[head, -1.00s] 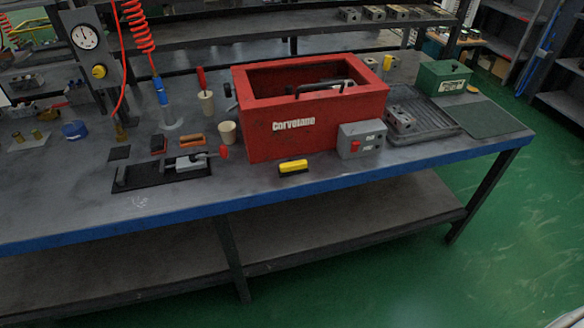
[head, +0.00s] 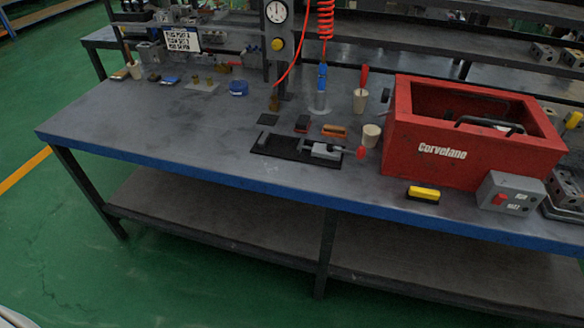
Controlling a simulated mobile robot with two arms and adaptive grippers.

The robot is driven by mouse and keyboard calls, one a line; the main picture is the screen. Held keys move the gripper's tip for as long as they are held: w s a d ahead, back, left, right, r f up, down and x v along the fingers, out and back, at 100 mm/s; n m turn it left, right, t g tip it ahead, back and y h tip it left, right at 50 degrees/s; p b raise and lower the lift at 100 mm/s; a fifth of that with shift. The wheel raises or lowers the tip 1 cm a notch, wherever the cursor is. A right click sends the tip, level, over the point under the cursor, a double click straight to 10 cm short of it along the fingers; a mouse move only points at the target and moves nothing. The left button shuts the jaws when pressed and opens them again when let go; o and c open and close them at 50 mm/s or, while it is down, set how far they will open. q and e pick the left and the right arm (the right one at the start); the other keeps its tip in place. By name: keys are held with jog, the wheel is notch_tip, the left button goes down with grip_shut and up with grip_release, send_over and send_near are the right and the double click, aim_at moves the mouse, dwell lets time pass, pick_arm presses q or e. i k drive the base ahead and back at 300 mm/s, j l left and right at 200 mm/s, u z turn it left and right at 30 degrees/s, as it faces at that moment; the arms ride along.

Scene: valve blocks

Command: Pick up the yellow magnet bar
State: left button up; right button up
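The yellow magnet bar (head: 424,192) lies near the front edge of the workbench (head: 200,120) in the head view. It is a short yellow bar with a black lower part. It sits in front of the red box marked "Corvelano" (head: 400,150) and left of a grey switch box with a red button (head: 511,194). Nothing covers it. Neither of my grippers shows in the view.
A black clamp fixture with a red-tipped lever (head: 300,149) lies left of the bar. Beige cups (head: 371,136) stand behind it. A gauge post (head: 277,45) and a red coiled hose (head: 325,20) rise at the back. The bench's left front is clear.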

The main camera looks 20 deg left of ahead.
aim_at(431, 196)
jog(key=i+l+u, duration=0.1)
jog(key=l, duration=0.2)
jog(key=i+l+u, duration=0.1)
jog(key=l, duration=0.25)
jog(key=i+l+u, duration=0.1)
jog(key=l, duration=0.25)
jog(key=i+l+u, duration=0.15)
jog(key=l, duration=0.2)
jog(key=i, duration=0.05)
